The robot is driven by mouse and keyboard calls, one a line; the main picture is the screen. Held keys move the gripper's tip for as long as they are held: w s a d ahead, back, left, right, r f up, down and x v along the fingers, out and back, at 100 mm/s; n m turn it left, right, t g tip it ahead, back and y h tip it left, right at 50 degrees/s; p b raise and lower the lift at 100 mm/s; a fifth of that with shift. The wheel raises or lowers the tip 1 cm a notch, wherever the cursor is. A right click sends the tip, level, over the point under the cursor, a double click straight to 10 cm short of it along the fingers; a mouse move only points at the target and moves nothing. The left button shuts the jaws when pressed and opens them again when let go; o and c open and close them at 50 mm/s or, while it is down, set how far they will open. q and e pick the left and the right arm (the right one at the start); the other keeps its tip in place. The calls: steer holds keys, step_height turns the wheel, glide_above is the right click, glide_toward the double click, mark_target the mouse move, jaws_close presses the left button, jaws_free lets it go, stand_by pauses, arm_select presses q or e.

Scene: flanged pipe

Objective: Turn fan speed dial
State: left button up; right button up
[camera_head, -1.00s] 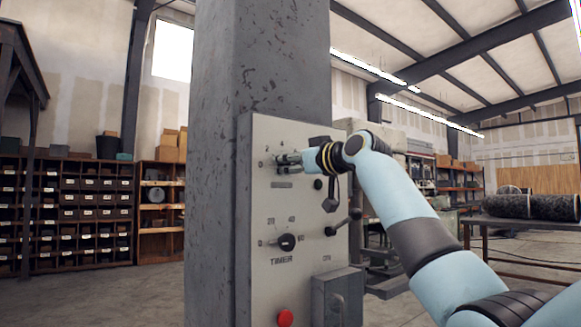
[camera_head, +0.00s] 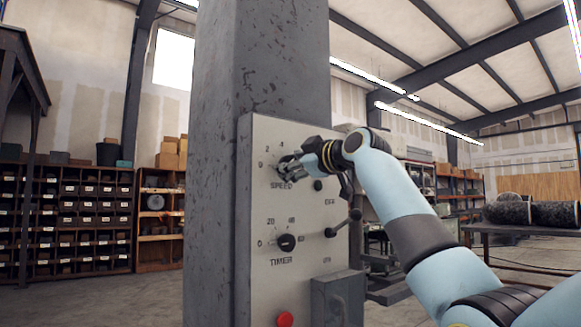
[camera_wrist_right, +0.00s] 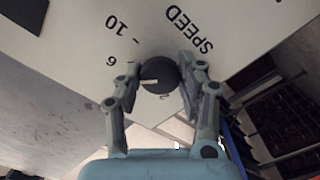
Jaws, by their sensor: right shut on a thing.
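The fan speed dial (camera_head: 281,160) is a dark round knob above the SPEED label on the grey control panel (camera_head: 262,205). In the right wrist view the dial (camera_wrist_right: 160,78) shows between my fingers, with a light pointer mark on its face. My right gripper (camera_head: 291,162) reaches it from the right, and its fingers are shut on the dial's sides. It also shows in the right wrist view (camera_wrist_right: 158,72). In the head view the fingers partly cover the dial. My left gripper is not in view.
A TIMER knob (camera_head: 286,242) sits below the speed dial. A lever (camera_head: 344,224), a red button (camera_head: 285,319) and a grey box (camera_head: 338,297) are also on the panel. The panel is fixed to a grey column (camera_head: 280,60). Shelves (camera_head: 68,210) stand far back left.

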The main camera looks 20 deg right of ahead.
steer(key=shift+f, duration=0.1)
stand_by(0.3)
steer(key=o, duration=1.2)
steer(key=v, duration=1.2)
